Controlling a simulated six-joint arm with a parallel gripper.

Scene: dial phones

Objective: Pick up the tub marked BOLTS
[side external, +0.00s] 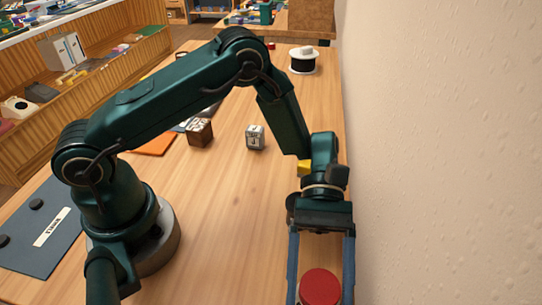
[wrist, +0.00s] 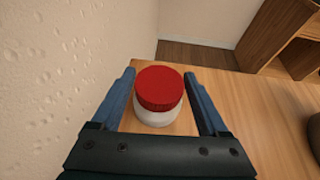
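A tub with a red lid (side external: 320,287) is at the bottom edge of the side external view, near the wall. In the wrist view its white body (wrist: 157,119) shows below the red lid (wrist: 159,88). No lettering on the tub can be read. My gripper (side external: 321,290) has its two blue fingers on either side of the tub. In the wrist view the gripper (wrist: 160,75) is open, with a gap between each finger and the tub.
A wall (side external: 440,150) runs close along the right of the table. A brown cube (side external: 200,132), a grey block (side external: 255,137) and a white-and-black spool (side external: 303,61) stand farther back. The middle of the wooden table (side external: 235,205) is clear.

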